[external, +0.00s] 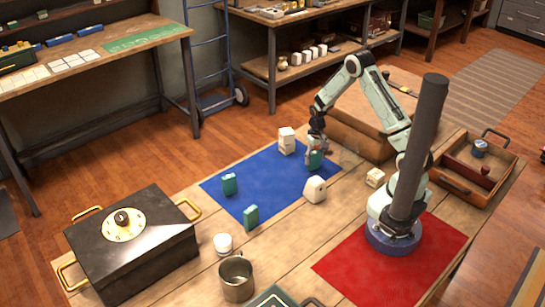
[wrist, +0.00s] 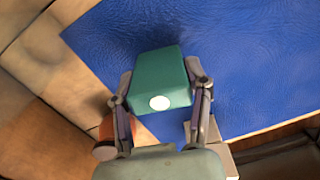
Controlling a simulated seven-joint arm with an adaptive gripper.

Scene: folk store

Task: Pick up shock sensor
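A teal box-shaped piece with a pale round spot (wrist: 160,80) sits between the two fingers of my gripper (wrist: 160,88) in the wrist view; I take it as the shock sensor. The fingers press close along its two sides. In the external view my gripper (external: 316,148) points down at the right part of the blue mat, with the teal piece (external: 316,160) at its fingertips. Whether the piece touches the mat is unclear. Two similar teal pieces stand on the left of the mat (external: 229,184) and at its front edge (external: 250,217).
A white box stack (external: 287,141) and a white rounded block (external: 314,190) stand close to my gripper. A black box with a dial (external: 130,245), a white jar (external: 223,243) and a metal mug (external: 236,278) stand at the front left. The blue mat's middle (external: 265,180) is clear.

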